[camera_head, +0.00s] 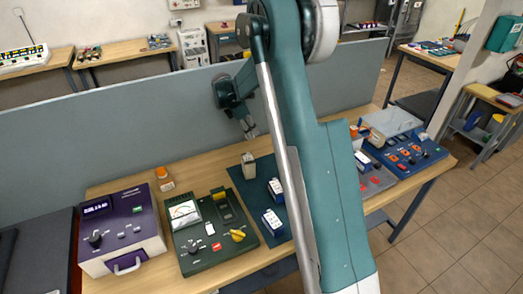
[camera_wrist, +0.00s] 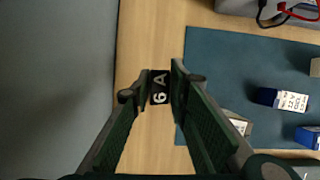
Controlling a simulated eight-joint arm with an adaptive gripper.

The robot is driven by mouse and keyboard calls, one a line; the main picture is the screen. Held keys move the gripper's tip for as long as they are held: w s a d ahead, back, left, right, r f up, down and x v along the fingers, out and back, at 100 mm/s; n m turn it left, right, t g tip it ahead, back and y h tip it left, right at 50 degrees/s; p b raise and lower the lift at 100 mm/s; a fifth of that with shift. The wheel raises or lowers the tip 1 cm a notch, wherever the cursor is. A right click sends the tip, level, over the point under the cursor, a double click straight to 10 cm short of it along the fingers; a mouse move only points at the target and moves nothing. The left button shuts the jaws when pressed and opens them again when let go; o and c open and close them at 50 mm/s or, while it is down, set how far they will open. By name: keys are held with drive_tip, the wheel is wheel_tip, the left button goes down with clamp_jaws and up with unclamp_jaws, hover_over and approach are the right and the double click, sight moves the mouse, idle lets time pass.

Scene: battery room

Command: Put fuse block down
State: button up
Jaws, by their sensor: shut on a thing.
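My gripper (camera_head: 249,131) hangs above the back of the table, near the grey partition. In the wrist view its fingers (camera_wrist: 158,88) are shut on a dark fuse block (camera_wrist: 159,87) with "6 A" in pale letters. The block appears over bare wood between the partition and the blue mat (camera_wrist: 225,65); its height above the table is hard to tell. In the head view the held block is too small to make out. A cream block (camera_head: 248,168) stands on the mat below my gripper; in the wrist view a finger partly hides it.
A green meter panel (camera_head: 208,250) and a purple device (camera_head: 120,235) are to the left, with an orange-capped bottle (camera_head: 163,180) behind. The grey partition (camera_head: 120,140) bounds the back. My arm hides the table's middle right.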

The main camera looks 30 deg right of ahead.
drive_tip(key=d, duration=0.6)
drive_tip(key=shift+w+d+m, duration=0.25)
drive_tip(key=shift+m, duration=0.15)
drive_tip(key=shift+f, duration=0.1)
drive_tip(key=shift+f, duration=3)
drive_tip(key=shift+f, duration=1.85)
drive_tip(key=shift+f+b, duration=0.2)
drive_tip(key=shift+b, duration=0.25)
drive_tip(key=o, duration=0.8)
drive_tip(key=shift+c, duration=0.2)
drive_tip(key=shift+o, duration=0.8)
